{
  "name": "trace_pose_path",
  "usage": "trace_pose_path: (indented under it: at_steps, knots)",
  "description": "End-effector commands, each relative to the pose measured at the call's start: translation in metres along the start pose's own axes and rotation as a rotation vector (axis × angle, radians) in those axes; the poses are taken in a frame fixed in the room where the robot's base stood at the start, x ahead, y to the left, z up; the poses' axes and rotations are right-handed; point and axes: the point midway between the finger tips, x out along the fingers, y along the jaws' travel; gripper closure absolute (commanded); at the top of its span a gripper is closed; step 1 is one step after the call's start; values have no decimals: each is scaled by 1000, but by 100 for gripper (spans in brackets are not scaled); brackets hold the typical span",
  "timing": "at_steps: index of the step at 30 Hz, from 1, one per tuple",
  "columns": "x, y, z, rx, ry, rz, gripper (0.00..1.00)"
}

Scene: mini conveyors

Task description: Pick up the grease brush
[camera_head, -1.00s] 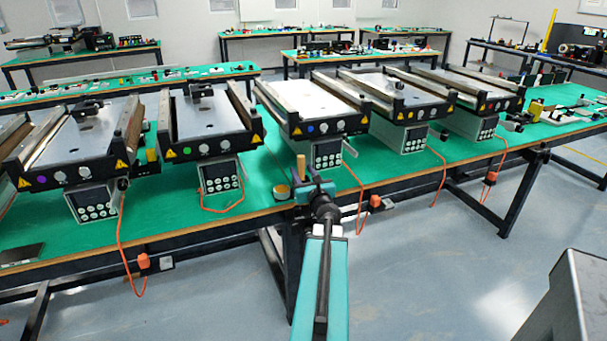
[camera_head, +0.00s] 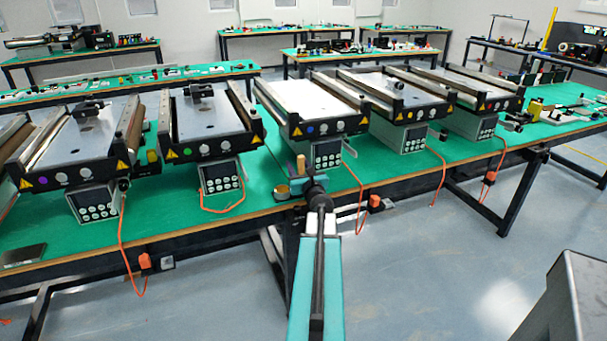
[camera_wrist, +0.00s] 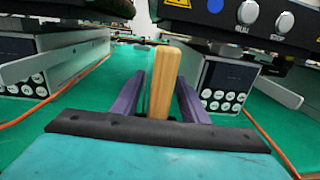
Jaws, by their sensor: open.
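The grease brush shows as an upright wooden handle (camera_head: 300,162) near the front edge of the green table in the head view. In the wrist view its pale wooden handle (camera_wrist: 161,85) stands between the two purple fingers of my gripper (camera_wrist: 160,92). The fingers are apart, one on each side of the handle, and a gap shows at least on the right. The bristle end is hidden behind the gripper body. In the head view my gripper (camera_head: 306,182) is at the table edge, and the arm partly covers it.
A small round tin (camera_head: 282,191) sits just left of the handle. Mini conveyors stand behind, the nearest (camera_head: 325,126) with a control box (camera_head: 327,152) close to the gripper. Orange cables (camera_head: 360,195) hang over the table edge.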

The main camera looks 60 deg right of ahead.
Motion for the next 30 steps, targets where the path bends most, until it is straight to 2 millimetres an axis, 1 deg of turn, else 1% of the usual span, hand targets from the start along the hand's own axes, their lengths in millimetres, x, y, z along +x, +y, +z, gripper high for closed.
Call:
trace_pose_path:
  at_steps: [11, 13, 17, 18, 19, 30]
  knots:
    - [0, 0, 0, 0, 0, 0, 59]
    - [0, 0, 0, 0, 0, 0, 68]
    - [0, 0, 0, 0, 0, 0, 90]
    - [0, 0, 0, 0, 0, 0, 96]
    - [0, 0, 0, 0, 0, 0, 100]
    - [0, 0, 2, 0, 0, 0, 100]
